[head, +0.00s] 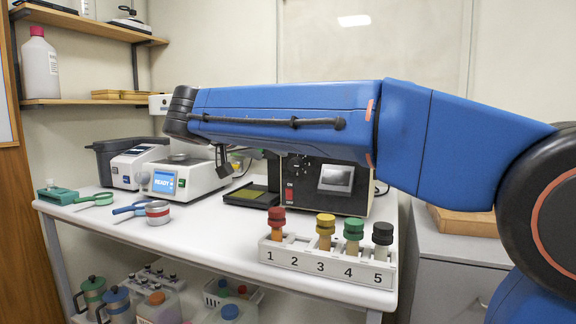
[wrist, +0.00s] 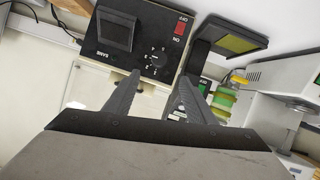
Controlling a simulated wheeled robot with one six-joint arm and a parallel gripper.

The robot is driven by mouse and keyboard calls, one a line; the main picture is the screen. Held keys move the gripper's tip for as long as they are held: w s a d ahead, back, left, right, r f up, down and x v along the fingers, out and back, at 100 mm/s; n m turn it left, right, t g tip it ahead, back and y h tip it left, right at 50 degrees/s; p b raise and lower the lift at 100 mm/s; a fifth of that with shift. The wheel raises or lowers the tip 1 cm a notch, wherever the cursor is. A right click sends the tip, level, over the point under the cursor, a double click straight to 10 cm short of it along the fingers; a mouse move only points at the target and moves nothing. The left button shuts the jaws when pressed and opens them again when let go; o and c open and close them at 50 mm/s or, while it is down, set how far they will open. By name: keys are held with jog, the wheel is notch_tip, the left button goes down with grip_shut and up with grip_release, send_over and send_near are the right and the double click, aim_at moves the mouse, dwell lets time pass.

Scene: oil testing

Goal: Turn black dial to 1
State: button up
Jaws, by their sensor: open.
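The black dial (wrist: 158,60) is on the dark front panel of a box-shaped instrument (wrist: 120,48), ringed by small pale marks. The wrist view shows the panel upside down, and I cannot read the dial's setting. My gripper (wrist: 160,80) is open and empty, its two fingers pointing toward the panel on either side of the dial's line. It looks apart from the dial. In the head view my gripper (head: 222,163) hangs left of the instrument (head: 325,200); my blue arm hides the instrument's upper part, and the dial is hard to make out there.
The panel has a red switch (head: 289,195) marked ON and OFF and a grey screen (head: 336,178). A rack (head: 330,262) with several capped tubes stands at the table's front. A white READY device (head: 180,178) stands left. A flat black device (head: 250,195) lies beside the instrument.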

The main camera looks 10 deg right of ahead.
aim_at(292, 164)
jog(key=x, duration=1.4)
jog(key=shift+d+f, duration=0.15)
jog(key=shift+d, duration=0.1)
jog(key=c, duration=1)
